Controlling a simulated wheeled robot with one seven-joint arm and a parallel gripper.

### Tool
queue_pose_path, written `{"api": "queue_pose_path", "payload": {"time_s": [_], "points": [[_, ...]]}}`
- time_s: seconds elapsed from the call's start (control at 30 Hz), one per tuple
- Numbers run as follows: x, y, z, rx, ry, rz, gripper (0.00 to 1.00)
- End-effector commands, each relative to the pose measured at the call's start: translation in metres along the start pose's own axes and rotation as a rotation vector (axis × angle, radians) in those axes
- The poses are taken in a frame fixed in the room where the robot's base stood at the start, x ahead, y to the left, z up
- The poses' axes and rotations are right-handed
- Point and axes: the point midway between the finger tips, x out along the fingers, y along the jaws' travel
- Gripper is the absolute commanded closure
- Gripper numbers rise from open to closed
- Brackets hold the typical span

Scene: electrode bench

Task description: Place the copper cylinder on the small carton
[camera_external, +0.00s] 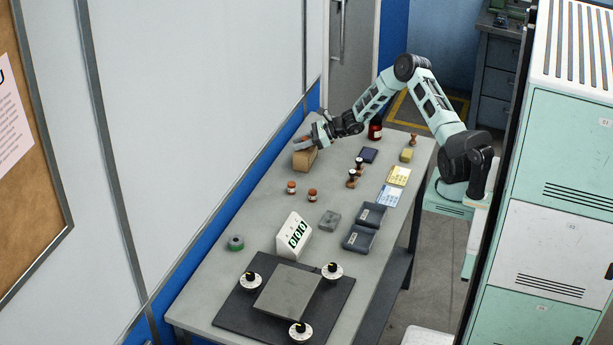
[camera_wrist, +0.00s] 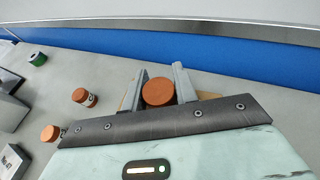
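The copper cylinder (camera_wrist: 158,92) shows as a round orange-brown top between my gripper's two fingers in the wrist view. My gripper (camera_wrist: 160,76) has one finger close against each side of it and appears shut on it. In the external view my gripper (camera_external: 302,142) is at the far left of the bench, just over the small brown carton (camera_external: 304,160). Brown edges of the carton also show beside the fingers in the wrist view (camera_wrist: 206,95). The cylinder's underside is hidden, so I cannot tell whether it touches the carton.
A dark red jar (camera_external: 375,131) and stamps (camera_external: 352,178) are to the right. The wall runs close along the bench's left edge.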

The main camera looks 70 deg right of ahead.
Motion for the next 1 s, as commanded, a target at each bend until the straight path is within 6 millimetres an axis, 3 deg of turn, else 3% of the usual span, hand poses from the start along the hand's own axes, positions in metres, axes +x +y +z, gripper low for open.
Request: {"api": "queue_pose_path", "payload": {"time_s": [0.07,0.47,1.0], "points": [[0.0,0.0,0.0,0.0,0.0,0.0,0.52],[-0.005,-0.001,0.003,0.0,0.001,-0.002,0.52],[-0.106,-0.001,0.002,-0.001,0.0,-0.003,0.52]]}}
